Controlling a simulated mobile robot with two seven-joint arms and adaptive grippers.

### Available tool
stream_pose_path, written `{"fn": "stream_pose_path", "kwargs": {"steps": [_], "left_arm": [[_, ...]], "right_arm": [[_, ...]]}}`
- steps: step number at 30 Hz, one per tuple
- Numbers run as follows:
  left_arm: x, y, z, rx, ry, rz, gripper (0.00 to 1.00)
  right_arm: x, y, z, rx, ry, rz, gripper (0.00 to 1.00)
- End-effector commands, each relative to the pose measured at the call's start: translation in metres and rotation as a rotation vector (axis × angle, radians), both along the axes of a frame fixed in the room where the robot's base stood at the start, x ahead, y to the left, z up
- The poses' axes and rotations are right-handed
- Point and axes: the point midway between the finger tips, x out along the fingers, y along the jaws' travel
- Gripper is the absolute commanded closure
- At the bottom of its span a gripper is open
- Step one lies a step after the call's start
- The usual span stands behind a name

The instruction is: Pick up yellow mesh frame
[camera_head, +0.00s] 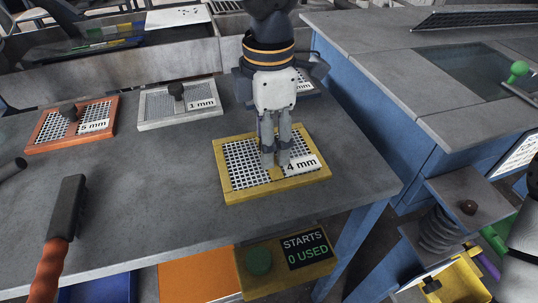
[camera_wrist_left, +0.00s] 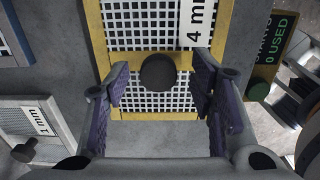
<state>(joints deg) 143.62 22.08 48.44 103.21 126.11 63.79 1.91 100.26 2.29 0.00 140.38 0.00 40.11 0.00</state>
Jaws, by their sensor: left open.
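The yellow mesh frame (camera_head: 280,187), labelled 4 mm, lies flat on the grey table. Its yellow bars and mesh fill the upper middle of the left wrist view (camera_wrist_left: 97,35). A dark round knob (camera_wrist_left: 158,72) sits over the frame's crossbar; in the head view it is hidden behind the fingers. My left gripper (camera_head: 275,163) points down over the frame. In the left wrist view its two open fingers (camera_wrist_left: 160,95) stand on either side of the knob, with gaps to it. I cannot tell how high the fingertips are above the frame. My right gripper is out of view.
An orange-red 5 mm frame (camera_head: 40,131) and a grey 1 mm frame (camera_head: 150,123) lie at the back left. Another frame is partly hidden behind my left arm. A STARTS panel (camera_head: 282,279) hangs at the front edge.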

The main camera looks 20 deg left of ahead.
Motion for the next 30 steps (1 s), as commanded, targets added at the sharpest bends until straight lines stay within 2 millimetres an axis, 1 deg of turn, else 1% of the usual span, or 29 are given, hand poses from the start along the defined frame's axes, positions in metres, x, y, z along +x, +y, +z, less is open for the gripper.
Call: {"fn": "stream_pose_path", "kwargs": {"steps": [1, 3, 8, 9, 11, 12, 14, 15, 16, 25, 28, 30], "left_arm": [[0.000, 0.000, -0.008, 0.001, 0.004, 0.000, 0.50], [-0.001, 0.000, -0.012, 0.001, 0.003, 0.000, 0.50], [0.000, 0.000, -0.011, 0.000, 0.001, 0.000, 0.50], [0.000, 0.000, -0.011, 0.000, 0.001, 0.000, 0.52], [0.000, 0.000, -0.011, 0.001, 0.001, 0.000, 0.66], [0.000, 0.000, -0.011, 0.001, 0.001, 0.000, 0.75], [0.000, 0.000, -0.011, 0.001, 0.001, 0.000, 0.88], [0.000, 0.000, -0.011, 0.001, 0.001, 0.000, 0.97], [0.000, 0.000, -0.011, 0.001, 0.001, 0.000, 1.00], [0.000, 0.000, -0.009, 0.000, -0.001, 0.000, 1.00], [0.001, 0.000, 0.000, -0.001, -0.004, 0.001, 1.00], [0.001, -0.001, 0.013, -0.002, -0.006, 0.001, 1.00]], "right_arm": [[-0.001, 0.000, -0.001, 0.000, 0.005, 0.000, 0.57], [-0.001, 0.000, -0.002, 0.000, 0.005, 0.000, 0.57], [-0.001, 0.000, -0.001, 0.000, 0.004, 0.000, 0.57], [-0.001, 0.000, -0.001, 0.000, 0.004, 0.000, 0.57], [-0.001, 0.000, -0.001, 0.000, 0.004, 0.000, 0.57], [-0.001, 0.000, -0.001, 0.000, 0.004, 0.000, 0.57], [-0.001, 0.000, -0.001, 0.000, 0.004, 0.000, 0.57], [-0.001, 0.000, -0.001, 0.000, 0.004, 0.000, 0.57], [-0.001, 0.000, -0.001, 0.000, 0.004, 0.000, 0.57], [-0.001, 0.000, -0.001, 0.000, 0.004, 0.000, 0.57], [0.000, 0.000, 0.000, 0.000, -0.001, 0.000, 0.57], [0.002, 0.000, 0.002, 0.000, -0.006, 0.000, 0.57]]}}
